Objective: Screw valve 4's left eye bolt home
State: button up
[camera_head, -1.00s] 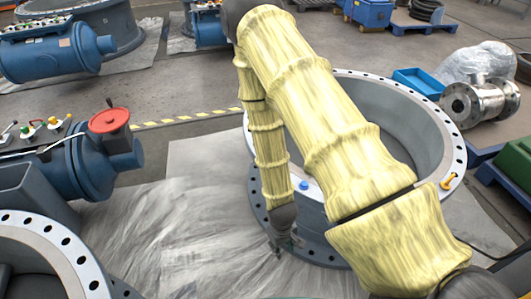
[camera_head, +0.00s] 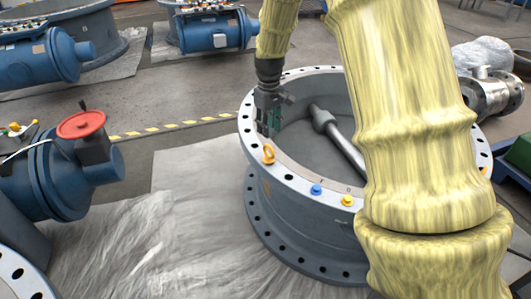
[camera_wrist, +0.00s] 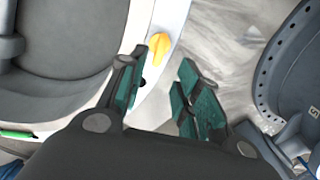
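A large grey ring-shaped valve body (camera_head: 290,178) with a drilled flange stands right of centre in the head view. A yellow-orange eye bolt (camera_head: 268,154) stands on the left part of its top flange. It also shows as a yellow shape (camera_wrist: 160,47) just beyond my fingertips in the wrist view. My gripper (camera_head: 266,130) points down just above and behind the eye bolt, apart from it. In the wrist view its green-padded fingers (camera_wrist: 162,62) are spread and empty. I cannot read a valve number. My arm hides the ring's right side.
A blue cap (camera_head: 316,190) and a yellow cap (camera_head: 347,200) sit on the front flange. A shaft (camera_head: 340,135) crosses the ring's opening. A blue valve with a red handwheel (camera_head: 80,124) stands at left. Sheeted floor (camera_head: 170,230) lies clear in front.

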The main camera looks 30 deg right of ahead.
aim_at(269, 146)
notch_tip(269, 146, down, 10)
jog(key=shift+f+b, duration=0.25)
jog(key=shift+b, duration=0.95)
jog(key=shift+c, duration=0.2)
grip_shut()
